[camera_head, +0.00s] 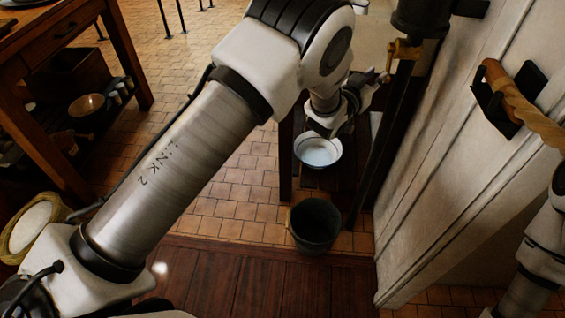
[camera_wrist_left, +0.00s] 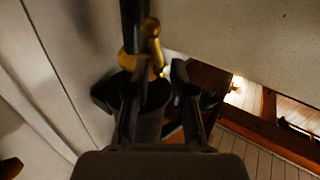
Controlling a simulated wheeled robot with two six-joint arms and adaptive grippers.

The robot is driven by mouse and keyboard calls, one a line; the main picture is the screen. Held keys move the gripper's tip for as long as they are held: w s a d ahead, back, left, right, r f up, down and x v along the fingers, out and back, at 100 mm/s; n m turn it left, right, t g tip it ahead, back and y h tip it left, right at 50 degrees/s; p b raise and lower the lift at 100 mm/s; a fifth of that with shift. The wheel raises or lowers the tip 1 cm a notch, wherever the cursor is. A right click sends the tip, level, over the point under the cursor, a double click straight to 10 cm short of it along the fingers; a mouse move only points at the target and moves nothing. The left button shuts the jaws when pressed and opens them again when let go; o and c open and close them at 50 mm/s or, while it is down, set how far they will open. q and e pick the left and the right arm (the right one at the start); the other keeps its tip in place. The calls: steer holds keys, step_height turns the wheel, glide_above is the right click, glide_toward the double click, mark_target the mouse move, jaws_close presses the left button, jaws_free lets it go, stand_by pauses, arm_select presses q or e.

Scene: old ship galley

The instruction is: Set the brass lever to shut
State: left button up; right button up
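The brass lever (camera_head: 404,50) sits on a dark upright pipe beside the pale wall, at the upper right of the head view. Its slim end points down and left. In the left wrist view the brass lever (camera_wrist_left: 152,30) shows a round knob and a body just beyond the fingers. My left gripper (camera_head: 378,80) is close beside the lever in the head view. In the left wrist view my left gripper (camera_wrist_left: 158,88) has its two fingers apart, with the brass partly behind them. I cannot tell whether they touch. My right gripper is out of view.
A white basin (camera_head: 318,151) sits below my left wrist. A dark bucket (camera_head: 314,225) stands on the floor in front. The pale panelled wall (camera_head: 440,165) closes the right side, with a wooden bar in a black bracket (camera_head: 505,92). A wooden table stands at left.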

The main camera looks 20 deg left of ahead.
arm_select(q)
steer(key=s+a+f+g+y+p, duration=0.1)
steer(key=s+a+f+g+p, duration=0.2)
steer(key=s, duration=0.4)
steer(key=s+a+f+n+g+y+p, duration=0.1)
steer(key=s+a+f+g+y+p, duration=0.1)
steer(key=s+a+f, duration=0.4)
steer(key=s+a+f+n+g+y+p, duration=0.1)
steer(key=s+a+f+g+p, duration=0.3)
steer(key=s, duration=0.5)
step_height(320, 180, down, 2)
steer(key=p, duration=0.2)
steer(key=shift+s+a+f+p, duration=0.15)
steer(key=shift+a+f+p, duration=0.1)
steer(key=shift+a+p, duration=0.1)
